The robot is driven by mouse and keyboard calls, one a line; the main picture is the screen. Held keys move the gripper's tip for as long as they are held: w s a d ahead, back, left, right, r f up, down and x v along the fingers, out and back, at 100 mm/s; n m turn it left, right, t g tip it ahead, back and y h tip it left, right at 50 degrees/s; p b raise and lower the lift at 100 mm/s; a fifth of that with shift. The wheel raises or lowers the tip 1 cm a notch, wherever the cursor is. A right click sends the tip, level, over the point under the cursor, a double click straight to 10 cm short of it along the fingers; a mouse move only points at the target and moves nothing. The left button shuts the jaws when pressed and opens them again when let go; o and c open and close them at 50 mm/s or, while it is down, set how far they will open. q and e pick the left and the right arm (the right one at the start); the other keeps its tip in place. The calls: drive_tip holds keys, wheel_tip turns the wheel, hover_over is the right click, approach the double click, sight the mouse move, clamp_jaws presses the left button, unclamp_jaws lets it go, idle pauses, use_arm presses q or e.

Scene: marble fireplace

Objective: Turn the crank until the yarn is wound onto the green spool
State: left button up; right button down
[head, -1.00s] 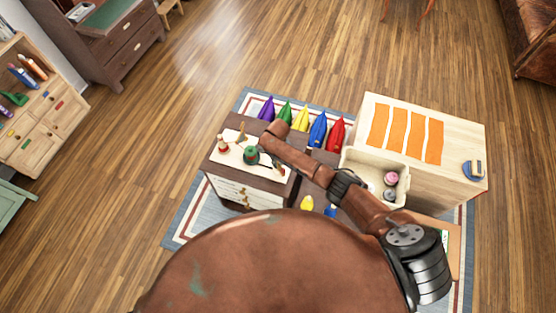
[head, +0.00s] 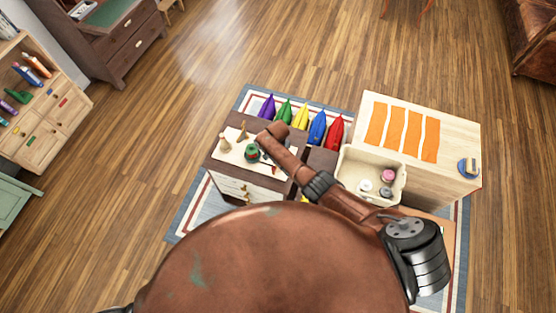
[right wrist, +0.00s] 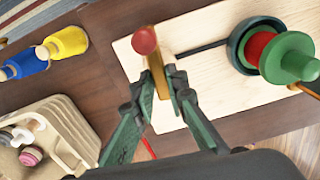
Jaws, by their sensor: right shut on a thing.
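The green spool (head: 251,153) stands on the pale board (head: 232,157) on the dark cabinet. In the right wrist view the green spool (right wrist: 292,60) has a band of red yarn (right wrist: 258,48) between its flanges, above a dark green ring. A dark crank arm (right wrist: 203,48) runs from there to an upright wooden handle with a red knob (right wrist: 144,40). My right gripper (right wrist: 164,78) is shut on this crank handle, below the knob. A bare wooden peg (head: 222,139) stands on the board's left. My left gripper is not in view.
A cream bin (head: 402,185) holding small pink and white items stands right of the cabinet, against a pale wooden table (head: 452,130) with orange strips. Yellow (right wrist: 68,42) and blue (right wrist: 28,63) pieces lie near the board.

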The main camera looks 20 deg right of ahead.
drive_tip(key=shift+w+m, duration=0.1)
drive_tip(key=shift+m, duration=0.7)
drive_tip(key=shift+r, duration=0.1)
drive_tip(key=c, duration=1.9)
unclamp_jaws()
drive_tip(key=shift+c, duration=0.2)
wheel_tip(320, 180, up, 12)
